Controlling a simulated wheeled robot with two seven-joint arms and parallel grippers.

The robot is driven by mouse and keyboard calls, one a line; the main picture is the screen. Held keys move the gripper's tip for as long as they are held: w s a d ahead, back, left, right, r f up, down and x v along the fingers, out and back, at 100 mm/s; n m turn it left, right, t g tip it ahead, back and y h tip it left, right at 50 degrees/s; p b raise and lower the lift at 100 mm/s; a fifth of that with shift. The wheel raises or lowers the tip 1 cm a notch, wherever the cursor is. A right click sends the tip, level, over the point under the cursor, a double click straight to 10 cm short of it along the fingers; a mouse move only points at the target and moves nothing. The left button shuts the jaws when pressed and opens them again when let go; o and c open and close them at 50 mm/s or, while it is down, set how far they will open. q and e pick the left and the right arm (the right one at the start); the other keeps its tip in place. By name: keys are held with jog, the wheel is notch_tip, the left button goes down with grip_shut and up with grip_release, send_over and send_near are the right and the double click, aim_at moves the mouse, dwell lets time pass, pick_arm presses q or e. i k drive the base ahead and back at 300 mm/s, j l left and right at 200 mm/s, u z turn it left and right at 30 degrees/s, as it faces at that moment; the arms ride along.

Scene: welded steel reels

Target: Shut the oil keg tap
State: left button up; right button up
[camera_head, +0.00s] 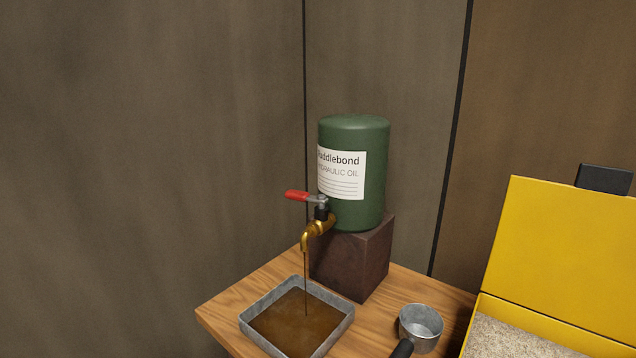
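The green oil keg (353,210) stands on a dark brown block (352,262) and has a white hydraulic oil label. Its brass tap (316,228) sticks out low at the keg's front left. The tap's red lever handle (298,195) points left, roughly level. A thin dark stream of oil (306,280) runs from the spout down into a grey metal tray (344,325), which holds brown oil. Neither of my grippers shows in the head view.
The wooden table (222,308) carries all of this, with its left corner bare. A metal scoop (421,322) with a black handle lies right of the tray. A yellow bin (560,245) with an open lid and grainy contents stands at the right. Brown wall panels close off the back.

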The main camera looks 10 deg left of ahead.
aim_at(321, 200)
jog(key=i+j+z, duration=0.1)
jog(key=j+z, duration=0.3)
jog(key=j, duration=0.4)
jog(key=j+z, duration=0.45)
jog(key=j, duration=0.3)
